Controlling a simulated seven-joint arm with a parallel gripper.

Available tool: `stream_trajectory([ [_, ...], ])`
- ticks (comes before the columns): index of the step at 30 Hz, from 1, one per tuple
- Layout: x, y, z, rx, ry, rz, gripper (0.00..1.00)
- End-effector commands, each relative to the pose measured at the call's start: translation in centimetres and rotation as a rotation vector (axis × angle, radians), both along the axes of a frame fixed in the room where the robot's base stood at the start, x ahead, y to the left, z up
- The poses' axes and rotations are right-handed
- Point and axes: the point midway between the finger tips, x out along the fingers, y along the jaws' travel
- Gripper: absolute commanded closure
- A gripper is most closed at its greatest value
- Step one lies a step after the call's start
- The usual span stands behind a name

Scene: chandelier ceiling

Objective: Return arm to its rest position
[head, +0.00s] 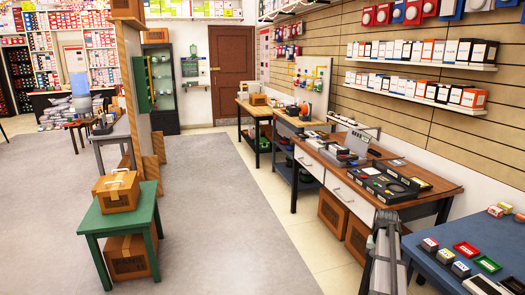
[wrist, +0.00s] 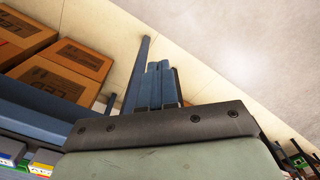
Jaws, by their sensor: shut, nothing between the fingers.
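My gripper (wrist: 154,88) shows in the wrist view, with its bluish fingers side by side and pressed together. Nothing is between them. A dark mounting plate with screws lies below the fingers. The fingers stand over pale floor, apart from the cardboard boxes at the left. In the head view I cannot clearly make out the fingers.
A blue table (head: 432,262) with small coloured trays stands at the lower right. A wooden workbench (head: 440,184) is behind it. Cardboard boxes (wrist: 75,57) are left in the wrist view. A green stool (head: 92,222) stands left. Grey floor (head: 230,220) is clear.

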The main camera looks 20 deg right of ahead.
Motion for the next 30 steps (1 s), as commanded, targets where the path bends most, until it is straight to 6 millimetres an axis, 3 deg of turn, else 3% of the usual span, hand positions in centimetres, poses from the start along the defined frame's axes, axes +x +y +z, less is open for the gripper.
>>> stream_trajectory([
  [1,0.5,3.0,-1.1,0.001,0.001,0.041,1.0],
  [7,2.3,12.1,-4.8,0.0,0.001,0.183,1.0],
  [14,2.5,22.3,-8.6,0.0,0.0,0.345,1.0],
  [24,-0.4,36.1,-13.1,-0.001,-0.001,0.585,1.0],
  [30,-2.8,41.6,-14.9,-0.001,-0.001,0.695,1.0],
])
